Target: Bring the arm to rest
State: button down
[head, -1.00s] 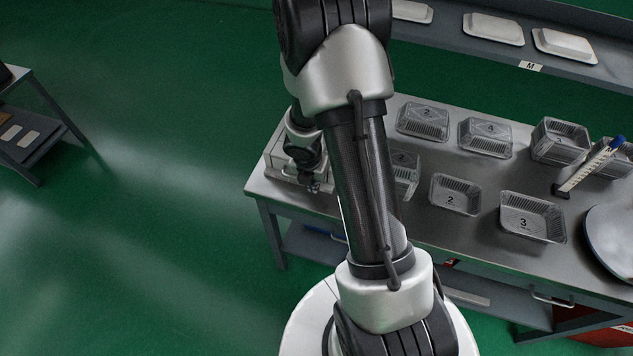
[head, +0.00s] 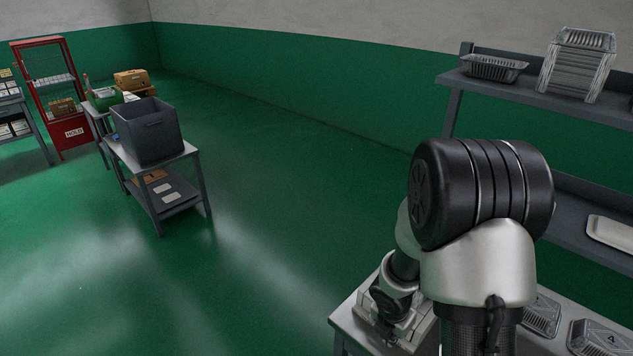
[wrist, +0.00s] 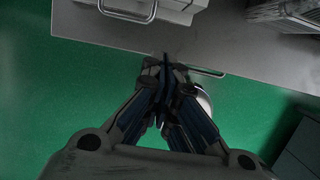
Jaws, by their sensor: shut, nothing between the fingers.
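My gripper (wrist: 163,62) shows in the wrist view with its fingertips together and nothing between them. It is over the edge of a grey metal bench (wrist: 215,50), with green floor below. In the head view my arm stands folded at the lower right, and its wrist is down by the left end of the bench (head: 345,322). The fingertips are hidden in the head view.
Foil trays (head: 541,316) lie on the bench beside my arm. A shelf (head: 575,102) behind holds a foil tray (head: 494,68) and a tray stack (head: 577,66). A grey bin (head: 148,132) stands on a cart at left. The floor between is clear.

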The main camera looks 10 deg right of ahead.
jog(key=s+a+r+m+t+h+b, duration=0.1)
jog(key=s+r+m, duration=0.1)
jog(key=r+m, duration=0.5)
jog(key=s+a+r+m+t+b, duration=0.15)
jog(key=r+m, duration=0.35)
jog(key=r, duration=0.5)
jog(key=s+a+r+m+y+b, duration=0.1)
jog(key=s+a+r+m, duration=0.2)
jog(key=s+m, duration=0.3)
jog(key=s+a+r+m+y+b, duration=0.1)
jog(key=s+a+r+m+y, duration=0.1)
jog(key=s+a+r+m, duration=0.2)
jog(key=s+a+m, duration=0.1)
jog(key=s+m, duration=0.2)
jog(key=s, duration=0.2)
jog(key=shift+a, duration=0.35)
jog(key=shift+t, duration=0.25)
